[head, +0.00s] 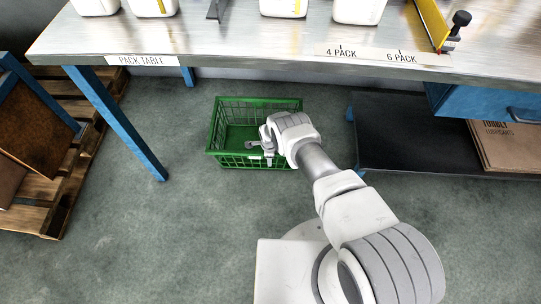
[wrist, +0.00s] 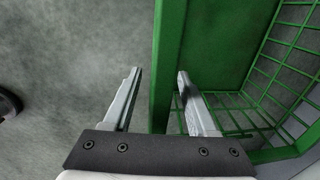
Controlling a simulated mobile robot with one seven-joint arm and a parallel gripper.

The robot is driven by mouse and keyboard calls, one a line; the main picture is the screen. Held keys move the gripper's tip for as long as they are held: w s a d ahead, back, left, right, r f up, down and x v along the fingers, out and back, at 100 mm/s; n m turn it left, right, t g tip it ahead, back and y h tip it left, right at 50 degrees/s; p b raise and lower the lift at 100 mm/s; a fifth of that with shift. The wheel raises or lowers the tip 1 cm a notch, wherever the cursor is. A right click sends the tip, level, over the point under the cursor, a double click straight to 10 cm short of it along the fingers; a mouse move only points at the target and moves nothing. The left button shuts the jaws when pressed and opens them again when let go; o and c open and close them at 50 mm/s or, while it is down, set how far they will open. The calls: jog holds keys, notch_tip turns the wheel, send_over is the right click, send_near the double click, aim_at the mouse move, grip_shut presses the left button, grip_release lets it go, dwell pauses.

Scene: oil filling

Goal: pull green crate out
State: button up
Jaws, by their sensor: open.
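The green crate (head: 222,118) sits on the floor under the pack table in the head view. It has mesh walls and looks empty. My gripper (head: 262,153) is at the crate's near rim, and my wrist hides part of that side. In the wrist view my gripper (wrist: 158,82) is open. One finger is outside the crate over the floor and the other is inside it. The green rim (wrist: 166,75) runs between the two fingers, nearer the inner one. I cannot tell whether either finger touches it.
The pack table (head: 230,50) stands above and behind the crate, with a blue leg (head: 118,125) to the left. A dark low shelf (head: 410,135) is at right. Wooden pallets (head: 75,170) lie at far left. The floor (head: 170,230) in front of the crate is clear at left.

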grip_shut()
dwell(1.4)
